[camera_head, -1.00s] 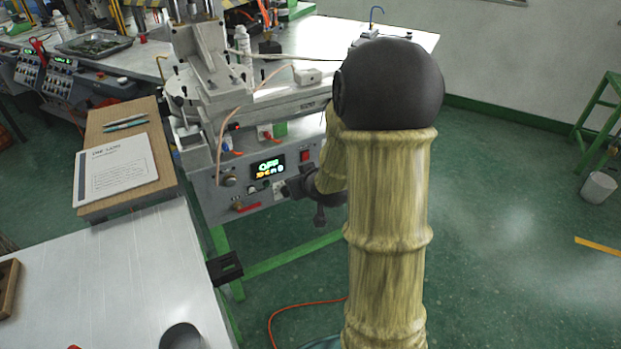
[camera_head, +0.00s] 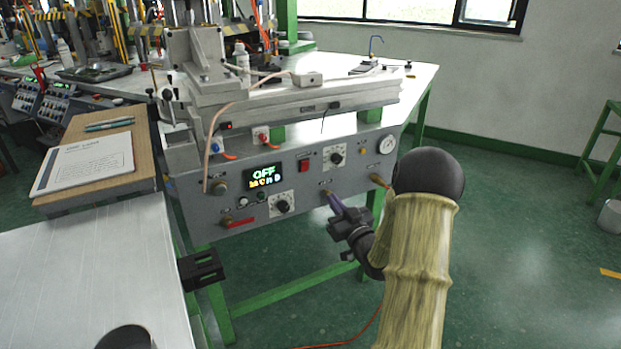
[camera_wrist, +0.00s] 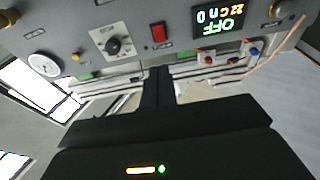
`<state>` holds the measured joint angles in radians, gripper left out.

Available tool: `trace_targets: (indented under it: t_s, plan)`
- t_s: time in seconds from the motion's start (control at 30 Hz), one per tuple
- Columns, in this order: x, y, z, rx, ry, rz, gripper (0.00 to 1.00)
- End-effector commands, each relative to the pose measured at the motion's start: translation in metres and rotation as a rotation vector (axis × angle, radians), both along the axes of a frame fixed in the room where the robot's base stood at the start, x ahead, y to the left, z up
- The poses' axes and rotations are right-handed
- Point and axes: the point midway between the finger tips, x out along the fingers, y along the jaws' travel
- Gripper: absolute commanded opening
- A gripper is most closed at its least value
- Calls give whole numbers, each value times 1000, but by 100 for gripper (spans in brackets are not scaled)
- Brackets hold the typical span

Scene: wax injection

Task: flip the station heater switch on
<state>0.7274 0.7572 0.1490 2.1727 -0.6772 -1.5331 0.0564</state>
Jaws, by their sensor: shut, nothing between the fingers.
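The grey station panel (camera_head: 240,190) carries a lit display (camera_head: 266,175) reading OFF. A red rocker switch (camera_head: 304,165) sits right of the display; its label is too small to read, and whether it is the heater switch I cannot tell. My gripper (camera_head: 331,197) is shut and empty, in front of the panel, below and slightly right of the red switch. In the wrist view, the shut fingers (camera_wrist: 158,72) point toward the panel, with the red switch (camera_wrist: 158,33) a little beyond their tips. They look apart from it.
Black dial knobs (camera_head: 337,156) and (camera_head: 283,205), a gauge (camera_head: 387,144) and a red-handled valve (camera_head: 240,222) share the panel. A board with a paper sheet (camera_head: 85,165) lies left on the metal table (camera_head: 80,270).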

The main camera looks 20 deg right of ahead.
Motion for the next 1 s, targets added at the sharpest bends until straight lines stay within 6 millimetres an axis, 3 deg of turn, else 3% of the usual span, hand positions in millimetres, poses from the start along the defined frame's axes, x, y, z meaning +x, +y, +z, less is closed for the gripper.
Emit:
trace_targets:
  t_s: [0.37, 1.0]
  plan:
    - [11, 2, 2, -2, 1, 3, 0]
    - [113, 7, 21, -1, 1, 1, 0]
